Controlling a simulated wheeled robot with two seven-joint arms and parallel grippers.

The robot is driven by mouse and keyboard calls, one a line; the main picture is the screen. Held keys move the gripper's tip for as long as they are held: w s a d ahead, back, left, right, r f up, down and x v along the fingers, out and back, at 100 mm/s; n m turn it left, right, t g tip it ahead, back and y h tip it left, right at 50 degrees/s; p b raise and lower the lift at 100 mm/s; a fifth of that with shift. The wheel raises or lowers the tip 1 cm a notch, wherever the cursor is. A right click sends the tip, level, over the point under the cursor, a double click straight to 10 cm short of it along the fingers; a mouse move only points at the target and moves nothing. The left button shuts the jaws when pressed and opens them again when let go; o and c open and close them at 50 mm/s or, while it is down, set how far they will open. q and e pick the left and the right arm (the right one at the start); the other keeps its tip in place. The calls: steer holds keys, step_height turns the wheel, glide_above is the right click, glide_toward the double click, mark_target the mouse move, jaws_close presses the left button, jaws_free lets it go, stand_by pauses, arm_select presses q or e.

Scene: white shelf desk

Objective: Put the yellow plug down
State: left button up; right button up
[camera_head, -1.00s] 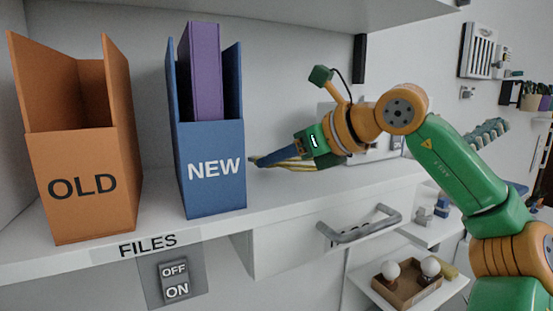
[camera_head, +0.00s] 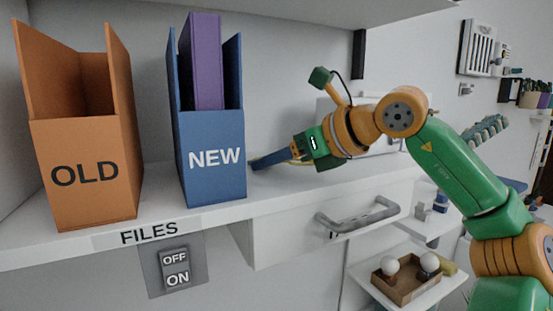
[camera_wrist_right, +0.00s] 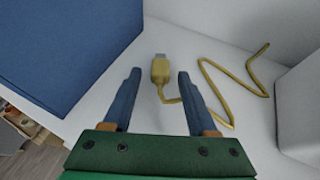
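The yellow plug (camera_wrist_right: 160,68) shows in the right wrist view on the white shelf surface, between the two blue fingers of my right gripper (camera_wrist_right: 160,75). The fingers stand apart, with a gap on both sides of the plug. Its yellow cable (camera_wrist_right: 238,82) bends away to the right. In the head view my right gripper (camera_head: 257,163) is low over the shelf, just right of the blue NEW file box. The plug itself cannot be made out there. My left gripper is not in view.
The blue NEW box (camera_head: 216,158) with a purple folder (camera_head: 205,65) stands close to the fingertips. The orange OLD box (camera_head: 85,170) is farther left. A pale box (camera_wrist_right: 302,110) is right of the cable. A drawer handle (camera_head: 355,217) juts out below the shelf.

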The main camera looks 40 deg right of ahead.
steer(key=shift+w+r+p, duration=0.1)
steer(key=shift+r+p, duration=0.45)
steer(key=shift+s+d+r, duration=0.1)
steer(key=shift+s+r, duration=0.1)
steer(key=shift+s, duration=0.15)
steer(key=a+b+v, duration=0.1)
steer(key=v, duration=1)
steer(key=shift+s+d+b, duration=0.2)
steer(key=shift+d+b, duration=0.1)
steer(key=shift+d, duration=0.1)
steer(key=shift+w, duration=0.1)
